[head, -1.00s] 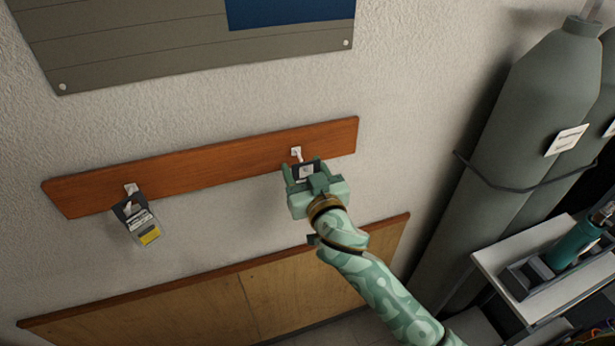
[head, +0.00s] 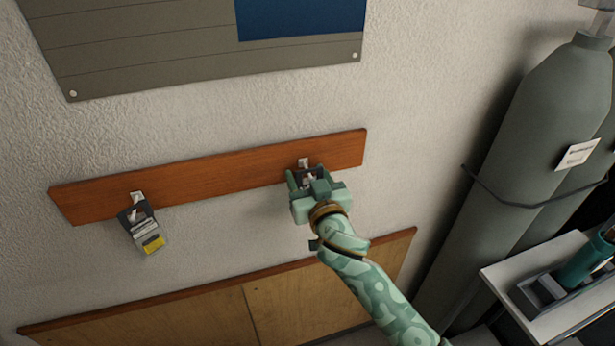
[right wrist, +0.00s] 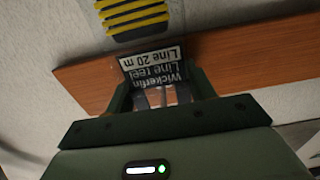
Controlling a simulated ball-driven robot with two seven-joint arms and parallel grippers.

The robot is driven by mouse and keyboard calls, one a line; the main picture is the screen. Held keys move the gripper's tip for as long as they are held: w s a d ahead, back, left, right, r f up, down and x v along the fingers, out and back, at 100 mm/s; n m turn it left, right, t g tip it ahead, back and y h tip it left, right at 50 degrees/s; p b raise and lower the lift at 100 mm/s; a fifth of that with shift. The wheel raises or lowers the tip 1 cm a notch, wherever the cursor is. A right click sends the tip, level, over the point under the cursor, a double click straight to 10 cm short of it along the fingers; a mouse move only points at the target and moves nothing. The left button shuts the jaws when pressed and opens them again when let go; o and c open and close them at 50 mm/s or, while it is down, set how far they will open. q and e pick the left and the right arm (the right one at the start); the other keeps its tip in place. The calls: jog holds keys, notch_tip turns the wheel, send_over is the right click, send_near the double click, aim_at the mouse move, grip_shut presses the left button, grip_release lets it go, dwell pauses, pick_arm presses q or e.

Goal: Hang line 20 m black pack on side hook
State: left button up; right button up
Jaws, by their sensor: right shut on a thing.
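My right gripper (head: 307,180) is shut on a dark pack (head: 300,174) at the wooden rail's right hook (head: 303,162). In the right wrist view, the pack's black label (right wrist: 153,69) reads "Line 20 m" upside down, between the fingers (right wrist: 163,95). A yellow and black ribbed part (right wrist: 135,16) shows beyond the label. The white hook overlaps the pack's top in the head view. I cannot tell whether it passes through the pack's hole. My left gripper is not in view.
The wooden rail (head: 225,182) runs across the wall. Another pack with a yellow patch (head: 147,232) hangs on its left hook (head: 137,197). A grey panel (head: 150,55) is above and a wooden cabinet (head: 200,318) below. Grey cylinders (head: 535,120) and a white shelf (head: 500,270) stand right.

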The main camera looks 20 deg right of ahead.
jog(key=o, duration=1.1)
jog(key=shift+s, duration=0.1)
